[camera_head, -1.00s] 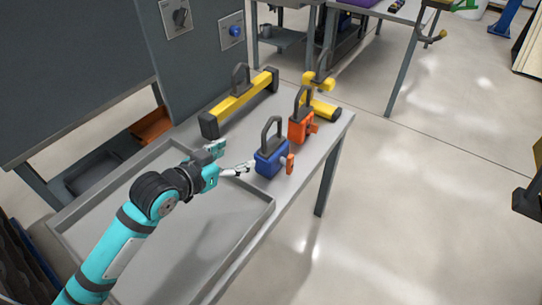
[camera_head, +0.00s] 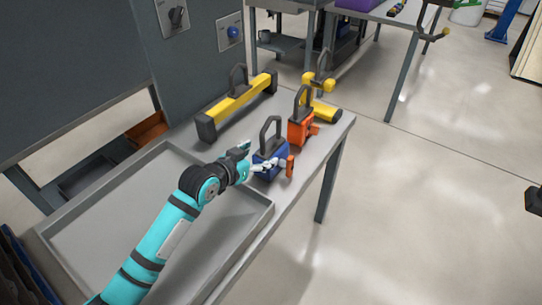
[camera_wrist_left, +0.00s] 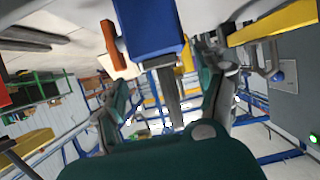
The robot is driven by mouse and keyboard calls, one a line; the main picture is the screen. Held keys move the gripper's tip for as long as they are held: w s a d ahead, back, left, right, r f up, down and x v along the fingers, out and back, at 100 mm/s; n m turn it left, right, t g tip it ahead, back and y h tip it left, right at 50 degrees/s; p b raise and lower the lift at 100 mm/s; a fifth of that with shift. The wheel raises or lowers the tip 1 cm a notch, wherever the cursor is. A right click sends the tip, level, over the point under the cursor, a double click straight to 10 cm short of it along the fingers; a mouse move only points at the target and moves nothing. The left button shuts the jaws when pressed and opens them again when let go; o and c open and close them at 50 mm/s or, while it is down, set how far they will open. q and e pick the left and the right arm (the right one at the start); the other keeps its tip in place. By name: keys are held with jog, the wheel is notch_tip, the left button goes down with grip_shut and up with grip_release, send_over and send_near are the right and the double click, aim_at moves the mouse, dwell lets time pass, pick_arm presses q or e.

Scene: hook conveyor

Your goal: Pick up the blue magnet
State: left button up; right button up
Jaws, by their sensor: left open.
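The blue magnet (camera_head: 276,171) stands upright on the grey table, with a dark loop handle on top and an orange lever at its right side. My left gripper (camera_head: 257,157) is open at its left side, fingers pointing at it, one finger overlapping its body in the head view. In the left wrist view, which looks inverted, the blue magnet (camera_wrist_left: 150,28) is at the top, its grey handle extending down between the two open fingers of my left gripper (camera_wrist_left: 168,90). I cannot tell whether the fingers touch it.
An orange magnet (camera_head: 300,131) stands just behind the blue one. A large shallow grey tray (camera_head: 262,220) fills the table's near left. A dark panel (camera_head: 70,70) rises at the left.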

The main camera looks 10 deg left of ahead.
aim_at(269, 147)
pick_arm(q)
jog(key=x, duration=0.6)
jog(key=shift+w+f, duration=0.1)
jog(key=shift+w, duration=0.15)
jog(key=shift+a, duration=0.1)
jog(key=shift+s, duration=0.1)
jog(key=c, duration=1.4)
jog(key=shift+r, duration=0.4)
jog(key=shift+c, duration=0.2)
